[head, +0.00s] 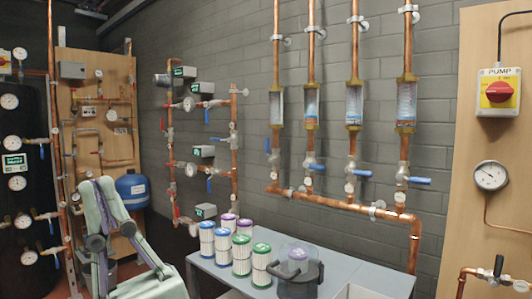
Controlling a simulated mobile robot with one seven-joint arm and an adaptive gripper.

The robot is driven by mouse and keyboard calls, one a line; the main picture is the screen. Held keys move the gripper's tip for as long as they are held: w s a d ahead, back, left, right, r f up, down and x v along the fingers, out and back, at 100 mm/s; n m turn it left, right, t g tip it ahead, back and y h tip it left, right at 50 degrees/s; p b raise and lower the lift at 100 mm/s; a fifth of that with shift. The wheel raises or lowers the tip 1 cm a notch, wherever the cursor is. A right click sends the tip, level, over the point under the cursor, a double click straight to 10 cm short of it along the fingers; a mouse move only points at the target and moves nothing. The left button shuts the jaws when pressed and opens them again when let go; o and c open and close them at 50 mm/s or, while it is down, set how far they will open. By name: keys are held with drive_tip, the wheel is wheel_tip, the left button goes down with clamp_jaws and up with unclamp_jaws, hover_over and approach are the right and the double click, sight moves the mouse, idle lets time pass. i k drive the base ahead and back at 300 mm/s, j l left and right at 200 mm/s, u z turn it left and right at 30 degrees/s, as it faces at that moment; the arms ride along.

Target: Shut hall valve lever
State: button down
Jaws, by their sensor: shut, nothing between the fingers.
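Several blue valve levers are in the head view, and I cannot read which is the hall one. Under the flow meters, the leftmost lever (268,145) points along its vertical pipe. The second lever (316,167), third lever (361,173) and right lever (420,180) stick out sideways across theirs. On the left pipe frame, an upper lever (207,117) and a lower lever (209,185) hang down. My pale green arm rises at the lower left. My gripper is not visible.
A grey table (370,270) holds several filter cartridges (242,256) and a clear canister (296,272) with a dark handle. A blue tank (132,190) stands behind my arm. A red pump switch (498,92) and a gauge (491,175) are on the right panel.

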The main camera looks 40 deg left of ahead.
sight(270, 160)
drive_tip(key=j+u, duration=0.1)
drive_tip(key=j, duration=0.4)
drive_tip(key=i+j+u, duration=0.1)
drive_tip(key=j, duration=0.45)
drive_tip(key=i+j+u, duration=0.1)
drive_tip(key=j, duration=0.4)
drive_tip(key=i+j+u, duration=0.15)
drive_tip(key=i+j, duration=0.35)
drive_tip(key=i, duration=0.15)
